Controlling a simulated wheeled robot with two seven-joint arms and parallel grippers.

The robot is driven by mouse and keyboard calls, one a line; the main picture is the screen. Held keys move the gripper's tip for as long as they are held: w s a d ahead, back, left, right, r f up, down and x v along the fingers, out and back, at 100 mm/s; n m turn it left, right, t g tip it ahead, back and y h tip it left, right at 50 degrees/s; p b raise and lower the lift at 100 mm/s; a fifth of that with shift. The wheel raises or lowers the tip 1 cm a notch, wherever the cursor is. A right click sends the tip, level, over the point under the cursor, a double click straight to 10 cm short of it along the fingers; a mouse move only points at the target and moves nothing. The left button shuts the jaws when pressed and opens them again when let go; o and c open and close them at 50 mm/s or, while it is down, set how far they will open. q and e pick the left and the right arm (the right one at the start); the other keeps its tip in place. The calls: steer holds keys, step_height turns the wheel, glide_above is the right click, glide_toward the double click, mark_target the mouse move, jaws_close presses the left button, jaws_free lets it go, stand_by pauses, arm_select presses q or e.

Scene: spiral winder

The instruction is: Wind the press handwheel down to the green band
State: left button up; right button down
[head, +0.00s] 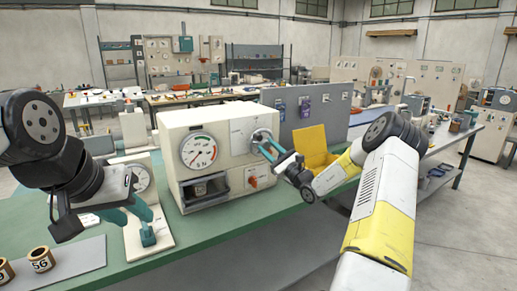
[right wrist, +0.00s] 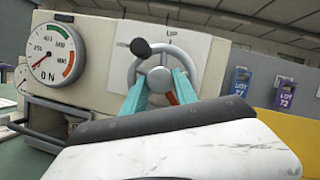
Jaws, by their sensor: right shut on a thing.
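The press (head: 205,195) is a cream box on the green bench. Its round gauge (head: 198,152) has a green band along the top and a red band at the right; the needle points to the lower left, away from the green. The grey handwheel (head: 262,137) is on its right front, and shows in the right wrist view (right wrist: 158,52) with a black knob at its upper left and "UP" printed above. My right gripper (head: 268,150) is shut on the handwheel; its teal fingers reach the hub area. My left gripper (head: 143,214) hangs over the bench at left, clear of the press; its jaw gap is unclear.
An orange-red switch (head: 253,182) sits below the handwheel. A white stand with a dial (head: 141,178) is beside my left gripper. Labelled round pieces (head: 40,260) lie at the front left. A yellow bin (head: 312,142) and a grey panel (head: 306,108) stand right of the press.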

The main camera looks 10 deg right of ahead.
steer(key=m+t+h, duration=0.1)
steer(key=m, duration=0.2)
steer(key=m+h, duration=0.2)
steer(key=m, duration=0.1)
steer(key=shift+s+a+f+m+t, duration=0.1)
steer(key=shift+f+m+t, duration=0.05)
steer(key=shift+m+t, duration=0.2)
steer(key=shift+a+m+t+h, duration=0.15)
steer(key=shift+m+h, duration=0.4)
steer(key=shift+m, duration=0.7)
steer(key=shift+d+m+t+h, duration=0.15)
steer(key=shift+m+h, duration=0.4)
steer(key=shift+m, duration=0.65)
steer(key=shift+a+m, duration=0.1)
steer(key=shift+m, duration=0.3)
steer(key=c, duration=1)
jaws_free()
steer(key=shift+o, duration=0.2)
steer(key=shift+s, duration=0.1)
steer(key=v, duration=0.7)
steer(key=shift+s, duration=0.3)
steer(key=shift+f, duration=0.1)
